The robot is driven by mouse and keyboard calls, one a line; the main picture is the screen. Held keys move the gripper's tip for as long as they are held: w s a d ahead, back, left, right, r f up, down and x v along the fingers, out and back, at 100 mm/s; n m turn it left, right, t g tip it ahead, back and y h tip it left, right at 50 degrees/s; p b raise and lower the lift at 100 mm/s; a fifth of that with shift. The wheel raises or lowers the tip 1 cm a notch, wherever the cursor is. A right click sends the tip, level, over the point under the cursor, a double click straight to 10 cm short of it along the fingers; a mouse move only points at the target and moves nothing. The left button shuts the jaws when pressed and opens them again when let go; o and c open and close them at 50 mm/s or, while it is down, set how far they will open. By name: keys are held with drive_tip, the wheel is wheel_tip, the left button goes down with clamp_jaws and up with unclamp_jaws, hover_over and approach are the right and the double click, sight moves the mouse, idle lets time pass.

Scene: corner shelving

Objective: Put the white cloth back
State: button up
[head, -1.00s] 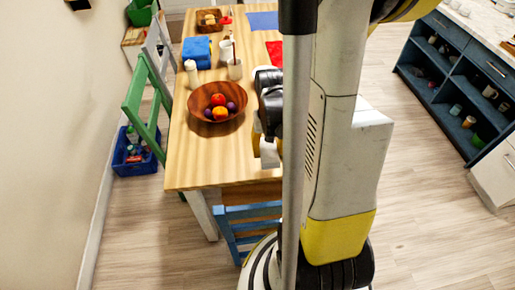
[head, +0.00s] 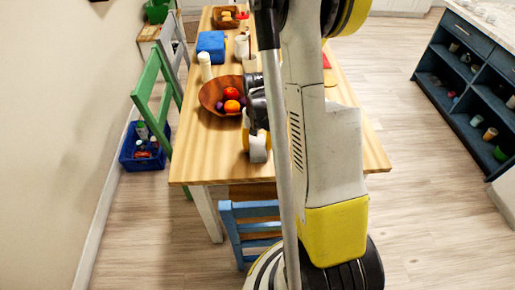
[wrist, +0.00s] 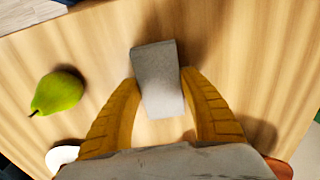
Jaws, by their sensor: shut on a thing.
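The white cloth (wrist: 158,80) looks like a pale grey-white folded block in the wrist view. My gripper (wrist: 158,92) has its two yellow fingers shut on it, one on each side. Wooden table top shows beneath and around it; I cannot tell whether the cloth touches the wood. In the head view the white cloth (head: 258,150) shows as a small pale shape at the gripper's lower end, over the near part of the table (head: 215,160), right of the fruit bowl. My arm hides much of the table's right side there.
A wooden bowl of fruit (head: 208,97) stands close left of my gripper. A green pear (wrist: 57,92) lies on the wood in the wrist view. A white bottle (head: 205,66) and a blue block-shaped item (head: 211,44) stand farther back. A blue chair (head: 250,228) is at the near edge.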

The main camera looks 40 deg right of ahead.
sight(257, 146)
drive_tip(key=shift+r, duration=0.1)
drive_tip(key=o, duration=1)
wheel_tip(257, 146, up, 12)
drive_tip(key=p, duration=0.6)
drive_tip(key=s+a+r+n+t, duration=0.3)
drive_tip(key=s+a+r, duration=0.1)
drive_tip(key=a+r, duration=0.4)
drive_tip(key=s+a+r+n+t, duration=0.4)
drive_tip(key=a+r, duration=0.4)
drive_tip(key=a, duration=0.5)
drive_tip(key=shift+a+r, duration=0.15)
drive_tip(key=shift+r, duration=0.25)
